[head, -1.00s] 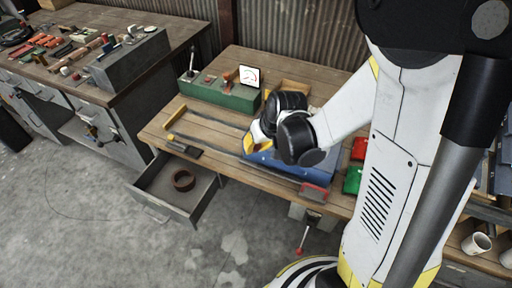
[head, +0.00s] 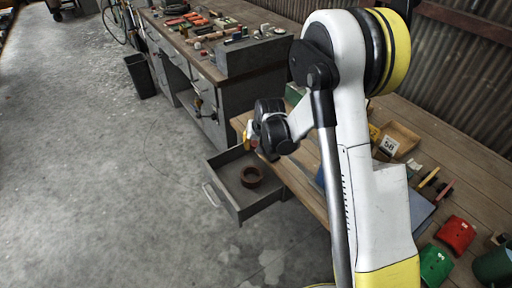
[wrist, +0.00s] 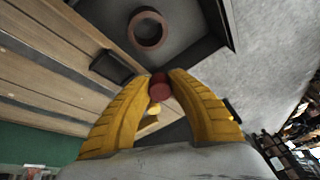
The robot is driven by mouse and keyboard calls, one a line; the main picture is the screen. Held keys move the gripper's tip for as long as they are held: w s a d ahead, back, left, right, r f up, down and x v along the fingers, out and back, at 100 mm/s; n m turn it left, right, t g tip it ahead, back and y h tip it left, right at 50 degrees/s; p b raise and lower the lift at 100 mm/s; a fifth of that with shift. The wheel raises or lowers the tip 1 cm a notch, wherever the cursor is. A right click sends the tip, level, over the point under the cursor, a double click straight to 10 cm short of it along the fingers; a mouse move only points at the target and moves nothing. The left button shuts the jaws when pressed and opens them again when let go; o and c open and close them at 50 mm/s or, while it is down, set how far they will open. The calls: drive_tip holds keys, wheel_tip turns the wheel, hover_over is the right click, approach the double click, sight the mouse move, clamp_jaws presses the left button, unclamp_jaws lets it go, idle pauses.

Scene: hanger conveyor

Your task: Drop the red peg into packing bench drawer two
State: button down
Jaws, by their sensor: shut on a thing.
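My gripper (wrist: 160,82) is shut on the red peg (wrist: 159,91), whose round end shows between the yellow fingers in the wrist view. In the head view my gripper (head: 249,136) is above the bench's left end, near an open grey drawer (head: 238,207). In the wrist view the drawer (wrist: 222,22) lies beyond the fingertips. A brown ring (head: 251,177) lies inside it; the ring also shows in the wrist view (wrist: 148,30). No drawer number is readable. My arm hides part of the bench.
The wooden packing bench (head: 455,150) holds a red item (head: 455,234), a green item (head: 435,265) and a small wooden box (head: 399,138). A cluttered workbench (head: 225,52) stands behind. A black bin (head: 140,75) is on the floor. Floor left of the drawer is clear.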

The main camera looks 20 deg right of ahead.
drive_tip(key=shift+f+b, duration=1.4)
drive_tip(key=shift+f, duration=1.3)
drive_tip(key=c, duration=1.2)
unclamp_jaws()
drive_tip(key=a+v, duration=0.1)
drive_tip(key=v, duration=1.1)
drive_tip(key=shift+d, duration=0.4)
drive_tip(key=shift+r, duration=0.1)
drive_tip(key=s+r+t, duration=0.1)
drive_tip(key=s+r, duration=1)
drive_tip(key=s+r+n+t+h, duration=0.1)
drive_tip(key=s+r, duration=0.2)
drive_tip(key=s, duration=1.1)
drive_tip(key=shift+a+n, duration=0.4)
